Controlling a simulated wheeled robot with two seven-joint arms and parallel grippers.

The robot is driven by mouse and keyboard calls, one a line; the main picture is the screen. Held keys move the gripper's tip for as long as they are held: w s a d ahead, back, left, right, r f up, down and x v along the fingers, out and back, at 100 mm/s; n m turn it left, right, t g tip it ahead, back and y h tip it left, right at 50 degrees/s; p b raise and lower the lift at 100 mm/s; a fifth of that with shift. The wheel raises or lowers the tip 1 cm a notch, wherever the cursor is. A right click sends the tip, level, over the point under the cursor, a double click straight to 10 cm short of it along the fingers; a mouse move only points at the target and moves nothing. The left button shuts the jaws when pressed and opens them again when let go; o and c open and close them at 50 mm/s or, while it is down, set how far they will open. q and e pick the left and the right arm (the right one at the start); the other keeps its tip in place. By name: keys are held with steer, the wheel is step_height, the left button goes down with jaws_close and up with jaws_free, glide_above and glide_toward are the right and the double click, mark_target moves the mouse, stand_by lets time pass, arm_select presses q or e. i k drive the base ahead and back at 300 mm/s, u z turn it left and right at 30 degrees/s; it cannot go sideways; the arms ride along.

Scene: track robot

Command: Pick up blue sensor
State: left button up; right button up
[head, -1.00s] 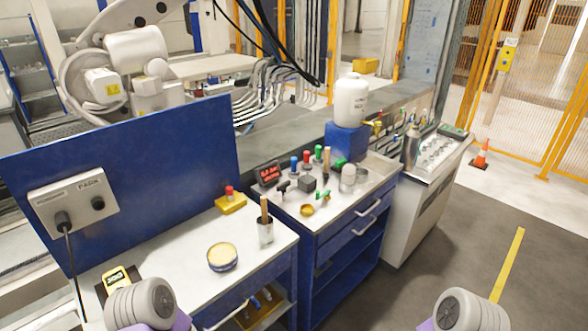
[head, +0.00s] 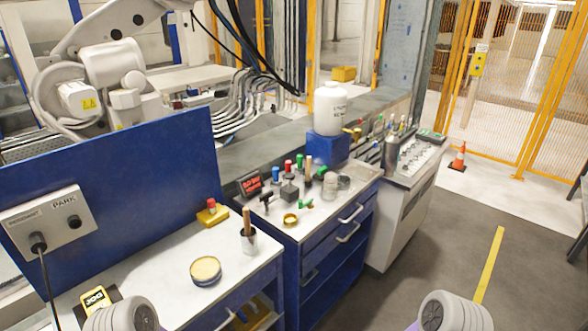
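A small upright blue piece (head: 276,174), which looks like the blue sensor, stands on the white top of the blue drawer cabinet. A red piece (head: 288,166) and a green piece (head: 300,161) stand in a row to its right. A black sign with red letters (head: 250,184) stands just to its left. A dark grey block (head: 289,190) lies in front of it. Both of my arms show only as grey rounded links at the bottom edge, well short of the cabinet. Neither gripper is in view.
A blue panel (head: 120,190) with a socket box rises behind the near white bench (head: 150,275). On that bench are a round yellow tin (head: 205,271), a cup with a wooden handle (head: 249,240) and a red button (head: 211,207). Open floor (head: 420,240) lies to the right.

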mark_target(276, 181)
steer(key=z, duration=1.15)
steer(key=i, duration=1.95)
steer(key=u, duration=3.25)
